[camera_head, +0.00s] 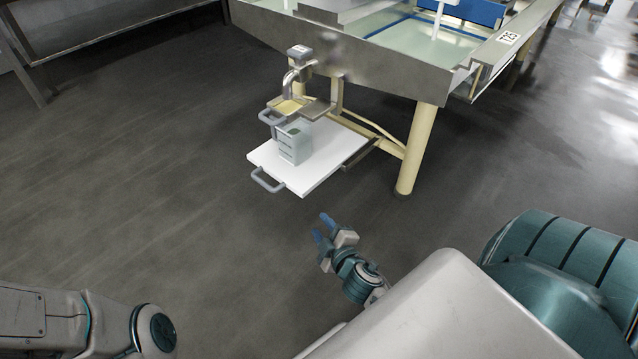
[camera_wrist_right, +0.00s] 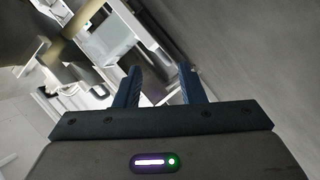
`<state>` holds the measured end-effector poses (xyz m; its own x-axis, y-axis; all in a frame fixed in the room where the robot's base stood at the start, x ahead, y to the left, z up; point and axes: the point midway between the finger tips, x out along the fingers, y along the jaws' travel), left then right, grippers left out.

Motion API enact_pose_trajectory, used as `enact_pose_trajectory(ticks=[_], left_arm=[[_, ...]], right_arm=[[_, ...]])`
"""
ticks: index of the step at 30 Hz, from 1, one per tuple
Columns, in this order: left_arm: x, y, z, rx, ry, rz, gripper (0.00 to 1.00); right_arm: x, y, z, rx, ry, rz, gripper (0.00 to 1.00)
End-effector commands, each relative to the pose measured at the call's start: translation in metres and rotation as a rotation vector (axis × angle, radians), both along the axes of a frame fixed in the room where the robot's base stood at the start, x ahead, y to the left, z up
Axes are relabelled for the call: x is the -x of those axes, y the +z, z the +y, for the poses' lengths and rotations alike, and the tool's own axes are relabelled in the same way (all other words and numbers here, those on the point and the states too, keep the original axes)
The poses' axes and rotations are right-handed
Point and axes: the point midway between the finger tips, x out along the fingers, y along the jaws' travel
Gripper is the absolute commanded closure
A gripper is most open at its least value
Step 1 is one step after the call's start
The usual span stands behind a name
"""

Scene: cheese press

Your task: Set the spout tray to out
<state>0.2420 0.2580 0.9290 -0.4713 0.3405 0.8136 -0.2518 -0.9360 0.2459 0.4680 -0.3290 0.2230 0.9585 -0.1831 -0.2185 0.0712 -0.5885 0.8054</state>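A small tray with a grey handle (camera_head: 270,117) sits under the metal spout (camera_head: 291,80) at the side of the steel vat. Its yellowish inside (camera_head: 288,106) shows below the spout. A larger white board (camera_head: 325,165) with its own grey handle (camera_head: 268,181) lies lower down and carries a grey box (camera_head: 294,141). My right gripper (camera_head: 323,231) is in front of the white board and apart from it, nearer to me. Its two blue fingers are apart with nothing between them in the right wrist view (camera_wrist_right: 161,85). My left gripper is outside the views.
The steel vat (camera_head: 385,62) stands on cream legs (camera_head: 418,145), one just right of the white board. A label reading T25 (camera_head: 509,38) is on its rim. A steel table (camera_head: 120,18) is at the back left. The dark floor left of the trays is clear.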

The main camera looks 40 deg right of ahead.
Motion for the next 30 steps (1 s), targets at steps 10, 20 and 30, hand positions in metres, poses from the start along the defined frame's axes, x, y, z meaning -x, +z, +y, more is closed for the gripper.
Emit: enact_pose_trajectory(ticks=[10,20,30], left_arm=[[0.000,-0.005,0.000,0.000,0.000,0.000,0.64],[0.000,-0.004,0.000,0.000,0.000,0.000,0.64],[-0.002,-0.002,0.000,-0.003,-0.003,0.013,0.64]], right_arm=[[0.021,0.004,0.002,0.002,0.000,0.001,0.64],[0.021,0.005,0.002,0.001,0.000,0.000,0.64],[0.037,0.007,0.005,0.001,0.000,0.003,0.64]])
